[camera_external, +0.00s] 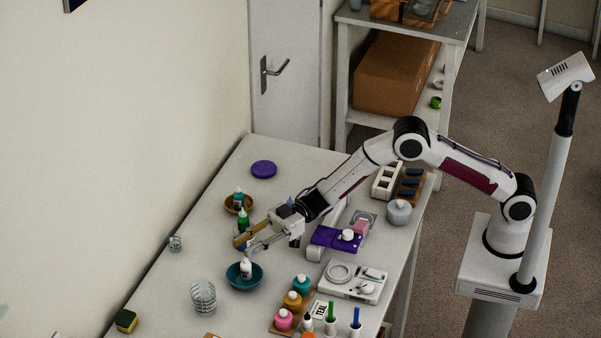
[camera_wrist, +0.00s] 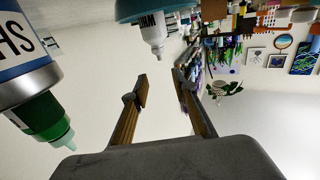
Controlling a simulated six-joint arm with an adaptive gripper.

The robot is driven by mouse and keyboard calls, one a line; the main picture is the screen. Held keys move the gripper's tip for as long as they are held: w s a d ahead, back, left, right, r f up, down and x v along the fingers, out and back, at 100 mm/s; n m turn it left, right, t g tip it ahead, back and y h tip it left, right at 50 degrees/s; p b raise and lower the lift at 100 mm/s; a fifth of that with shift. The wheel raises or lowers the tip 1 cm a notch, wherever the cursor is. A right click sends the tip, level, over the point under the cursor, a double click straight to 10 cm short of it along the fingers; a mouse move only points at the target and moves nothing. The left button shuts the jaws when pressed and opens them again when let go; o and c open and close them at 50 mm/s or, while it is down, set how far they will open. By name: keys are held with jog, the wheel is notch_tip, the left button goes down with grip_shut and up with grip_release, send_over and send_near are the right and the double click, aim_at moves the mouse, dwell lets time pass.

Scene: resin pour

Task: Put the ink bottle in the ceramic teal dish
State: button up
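The teal dish (camera_external: 233,282) stands on the table, left of centre, and its rim area shows at the top of the wrist view (camera_wrist: 128,10). A white dropper bottle (camera_external: 246,268) stands in it; its label, partly readable as "WH", shows in the wrist view (camera_wrist: 151,22). My gripper (camera_external: 243,246) is open just behind the dish and above the table. In the wrist view nothing is between its fingers (camera_wrist: 162,88). A green dropper bottle (camera_external: 243,220) stands close to the fingers and fills the left of the wrist view (camera_wrist: 40,113).
A brown bowl (camera_external: 232,208) with a teal-capped bottle (camera_external: 238,196) lies farther back, near a purple disc (camera_external: 263,169). A glass (camera_external: 203,298) and a sponge (camera_external: 126,320) are at front left. A scale (camera_external: 353,283) and several jars crowd the right.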

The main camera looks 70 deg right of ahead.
jog(key=v, duration=0.5)
notch_tip(320, 180, up, 7)
dwell(0.3)
dwell(0.8)
